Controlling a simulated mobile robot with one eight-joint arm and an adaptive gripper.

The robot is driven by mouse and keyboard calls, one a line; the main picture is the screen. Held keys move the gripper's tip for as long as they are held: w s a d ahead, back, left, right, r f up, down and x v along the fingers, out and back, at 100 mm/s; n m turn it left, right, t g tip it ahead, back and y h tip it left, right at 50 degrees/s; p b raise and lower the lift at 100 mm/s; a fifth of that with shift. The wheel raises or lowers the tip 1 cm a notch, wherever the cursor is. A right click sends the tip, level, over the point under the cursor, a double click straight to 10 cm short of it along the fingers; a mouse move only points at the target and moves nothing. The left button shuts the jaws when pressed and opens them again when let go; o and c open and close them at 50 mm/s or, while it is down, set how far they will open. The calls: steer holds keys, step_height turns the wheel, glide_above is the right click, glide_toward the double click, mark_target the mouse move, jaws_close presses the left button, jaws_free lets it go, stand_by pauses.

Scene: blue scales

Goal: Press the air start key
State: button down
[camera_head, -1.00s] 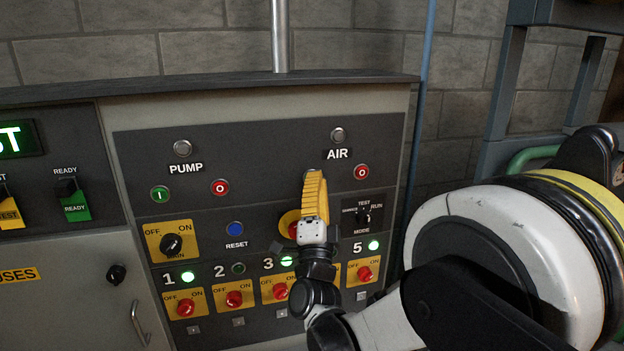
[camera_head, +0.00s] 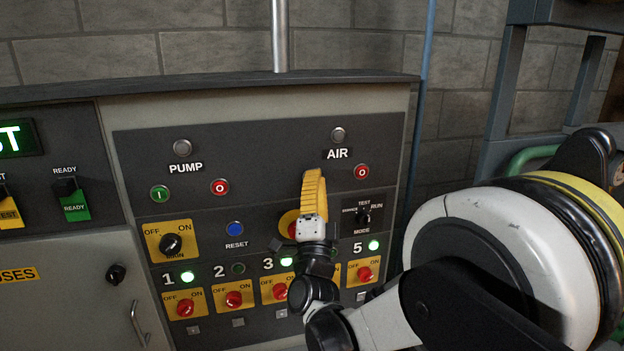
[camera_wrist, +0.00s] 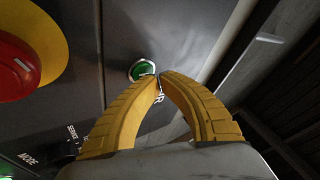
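The air start key is a round green button (camera_wrist: 142,71) with a pale ring in the wrist view. In the head view it is hidden behind my gripper (camera_head: 314,175), which stands in front of the panel below the AIR label (camera_head: 337,154). In the wrist view the two yellow fingers of my gripper (camera_wrist: 158,77) curve together and their tips meet at the button's edge, with nothing between them. I cannot tell whether the tips touch the button. The red air button (camera_head: 361,172) sits to the right of my gripper.
A red knob on a yellow disc (camera_head: 291,226) is partly hidden behind my gripper; it is large at the left of the wrist view (camera_wrist: 20,65). The mode switch (camera_head: 363,216) is to the right. The pump buttons and blue reset button (camera_head: 235,229) are to the left.

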steer(key=shift+w+a, duration=0.1)
steer(key=shift+w, duration=0.3)
stand_by(0.3)
steer(key=shift+s, duration=0.15)
steer(key=shift+s+d+b, duration=0.2)
steer(key=shift+s+b, duration=0.1)
steer(key=shift+s, duration=0.35)
steer(key=shift+s+d+b, duration=0.1)
steer(key=shift+s+d, duration=0.15)
steer(key=shift+s, duration=0.55)
steer(key=shift+s+d+b, duration=0.15)
steer(key=shift+s+d, duration=0.05)
steer(key=shift+s, duration=0.65)
steer(key=shift+s+d+b, duration=0.1)
steer(key=shift+s+d, duration=0.15)
steer(key=shift+s, duration=0.55)
steer(key=shift+w, duration=0.1)
